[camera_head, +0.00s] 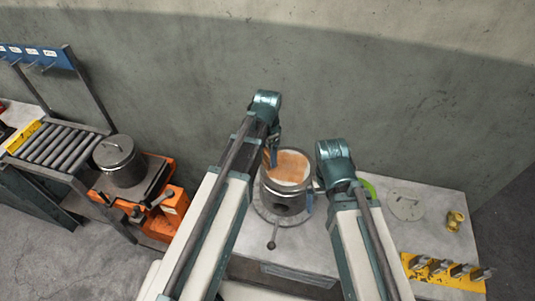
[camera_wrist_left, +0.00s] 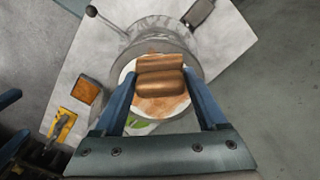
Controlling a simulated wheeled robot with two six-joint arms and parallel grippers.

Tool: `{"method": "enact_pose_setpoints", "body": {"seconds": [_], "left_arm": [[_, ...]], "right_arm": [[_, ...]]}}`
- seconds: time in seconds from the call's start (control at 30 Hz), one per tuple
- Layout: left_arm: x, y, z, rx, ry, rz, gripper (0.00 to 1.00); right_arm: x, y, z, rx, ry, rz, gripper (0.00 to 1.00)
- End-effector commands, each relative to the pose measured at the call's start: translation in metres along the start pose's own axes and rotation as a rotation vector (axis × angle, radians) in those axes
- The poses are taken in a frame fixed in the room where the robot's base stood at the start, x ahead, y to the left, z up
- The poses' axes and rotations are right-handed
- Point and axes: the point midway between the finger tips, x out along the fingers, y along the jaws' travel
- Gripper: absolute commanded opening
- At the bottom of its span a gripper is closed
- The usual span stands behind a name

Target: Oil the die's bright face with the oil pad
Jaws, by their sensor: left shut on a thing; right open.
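The die (camera_head: 287,198) is a grey metal cylinder standing on the table, a dark opening in its side. Its upward face (camera_head: 291,166) is mostly orange-brown with a pale rim; the face also shows in the left wrist view (camera_wrist_left: 165,107). My left gripper (camera_head: 272,157) reaches down over the left part of the face. It is shut on the oil pad (camera_wrist_left: 160,82), a brown rounded block between the blue fingers, over the face. Whether the pad touches the face is unclear. My right gripper (camera_head: 309,202) is open beside the die's right side, largely hidden by its wrist.
A lidded metal pot (camera_head: 119,160) stands on an orange cart left, beside a roller conveyor (camera_head: 58,145). Right on the table are a round plate (camera_head: 405,205), a brass piece (camera_head: 455,220) and a yellow rack (camera_head: 445,270). A lever (camera_head: 272,243) sticks out in front of the die.

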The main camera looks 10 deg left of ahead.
Motion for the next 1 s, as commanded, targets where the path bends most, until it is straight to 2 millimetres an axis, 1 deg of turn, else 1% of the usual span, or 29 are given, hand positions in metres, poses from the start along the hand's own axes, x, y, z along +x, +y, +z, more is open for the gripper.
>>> {"method": "enact_pose_setpoints", "body": {"seconds": [0.33,0.47,0.6,0.7,1.0], "left_arm": [[-0.002,0.0,0.0,0.0,0.0,0.0,0.3],[-0.012,0.0,0.0,0.0,0.0,0.0,0.3],[-0.025,0.0,0.0,0.0,0.0,0.0,0.3],[-0.031,0.0,0.0,0.0,0.0,0.0,0.3],[-0.03,0.0,0.0,0.0,0.0,0.0,0.3]], "right_arm": [[-0.002,0.0,0.0,0.0,0.0,0.0,1.0],[-0.012,0.001,0.001,0.0,0.0,0.0,1.0],[-0.025,0.002,0.002,0.0,0.0,0.0,1.0],[-0.031,0.003,0.002,0.0,0.0,0.0,1.0],[-0.029,0.003,0.002,0.0,0.0,0.0,1.0]]}}
